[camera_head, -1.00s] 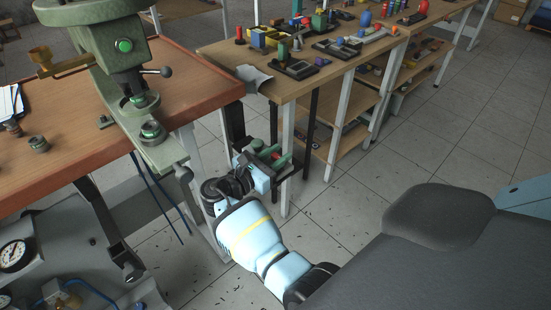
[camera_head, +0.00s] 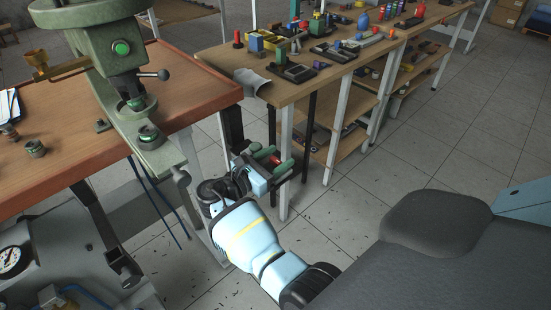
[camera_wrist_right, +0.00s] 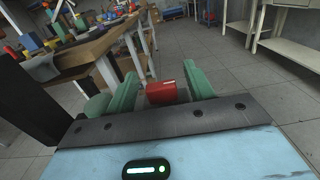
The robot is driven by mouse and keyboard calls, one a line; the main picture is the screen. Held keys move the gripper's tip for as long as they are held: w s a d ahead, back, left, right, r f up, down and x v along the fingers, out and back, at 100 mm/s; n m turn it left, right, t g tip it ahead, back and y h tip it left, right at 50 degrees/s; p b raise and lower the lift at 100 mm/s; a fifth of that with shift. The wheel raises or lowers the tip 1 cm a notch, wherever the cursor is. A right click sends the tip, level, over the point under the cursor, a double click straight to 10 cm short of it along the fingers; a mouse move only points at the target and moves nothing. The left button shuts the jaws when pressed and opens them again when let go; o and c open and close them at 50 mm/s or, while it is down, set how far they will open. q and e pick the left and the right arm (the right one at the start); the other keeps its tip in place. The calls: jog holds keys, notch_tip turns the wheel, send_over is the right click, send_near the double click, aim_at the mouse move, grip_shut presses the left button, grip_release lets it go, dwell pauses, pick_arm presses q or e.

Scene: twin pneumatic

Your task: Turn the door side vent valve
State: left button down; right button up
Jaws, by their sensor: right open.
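I cannot pick out the door side vent valve for certain. A grey pneumatic unit (camera_head: 58,240) stands at the lower left of the head view, with a round white pressure gauge (camera_head: 12,261). A brass-coloured fitting (camera_head: 50,297) shows at its bottom edge, partly cut off. My right gripper (camera_head: 269,162) is open beside the wooden bench, well to the right of the unit. In the right wrist view, its green fingers (camera_wrist_right: 160,92) stand apart. A red block (camera_wrist_right: 162,92) shows between them; I cannot tell whether it touches them. My left gripper is out of view.
A green press (camera_head: 110,60) stands on the near wooden workbench (camera_head: 85,140). A second bench (camera_head: 290,93) behind holds several small coloured parts and a grey cloth (camera_head: 252,82). Bench legs stand close to my right gripper.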

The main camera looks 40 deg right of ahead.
aim_at(273, 161)
jog(key=a, duration=0.6)
jog(key=shift+s+a+b, duration=0.15)
jog(key=shift+a+b, duration=0.15)
jog(key=shift+b, duration=0.05)
jog(key=shift+s+a, duration=0.1)
jog(key=shift+a, duration=0.55)
jog(key=shift+f, duration=0.1)
